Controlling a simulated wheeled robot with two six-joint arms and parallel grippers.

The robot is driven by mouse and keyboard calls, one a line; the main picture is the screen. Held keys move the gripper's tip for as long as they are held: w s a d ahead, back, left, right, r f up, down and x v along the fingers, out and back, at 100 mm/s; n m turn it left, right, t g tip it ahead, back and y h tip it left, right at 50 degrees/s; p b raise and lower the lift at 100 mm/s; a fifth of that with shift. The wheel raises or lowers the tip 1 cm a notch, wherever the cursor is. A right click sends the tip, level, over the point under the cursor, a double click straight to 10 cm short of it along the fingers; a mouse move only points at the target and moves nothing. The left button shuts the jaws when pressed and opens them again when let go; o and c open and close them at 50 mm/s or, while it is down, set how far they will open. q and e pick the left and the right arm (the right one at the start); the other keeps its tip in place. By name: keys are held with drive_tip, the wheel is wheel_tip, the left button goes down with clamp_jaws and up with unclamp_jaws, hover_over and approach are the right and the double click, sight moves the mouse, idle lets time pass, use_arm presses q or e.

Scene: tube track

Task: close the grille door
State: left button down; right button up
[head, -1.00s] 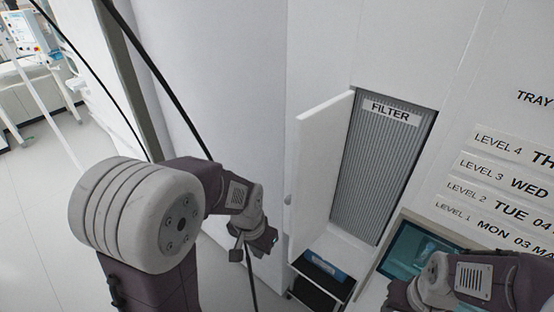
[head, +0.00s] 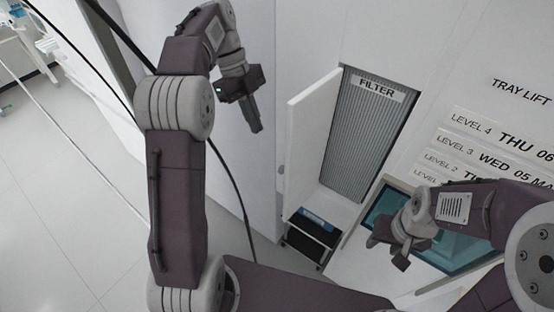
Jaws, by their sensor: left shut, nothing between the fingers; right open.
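The grille door (head: 310,140) is a white panel that stands open, swung outward at the left side of the recess. The grey ribbed filter (head: 368,140) with a FILTER label shows inside the opening. My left gripper (head: 256,128) is shut and empty, pointing down, to the left of the door's outer edge and apart from it in the picture. My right gripper (head: 388,250) is open and empty at the lower right, in front of the teal window and below the filter recess.
A teal window (head: 465,250) lies below the level labels on the right. A small dark cart with a blue item (head: 318,218) stands below the door. Black cables hang at the left, behind my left arm. The floor (head: 60,190) at the left is open.

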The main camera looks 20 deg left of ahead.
sight(302, 158)
use_arm(q)
drive_tip(key=s+d+f+p, duration=0.2)
drive_tip(key=s+d+f, duration=0.1)
drive_tip(key=d+f, duration=0.4)
wheel_tip(302, 158, down, 2)
drive_tip(key=shift+s+d+f+p, duration=0.1)
drive_tip(key=shift+s+d+p, duration=0.05)
drive_tip(key=shift+s+p, duration=0.25)
drive_tip(key=shift+w, duration=0.1)
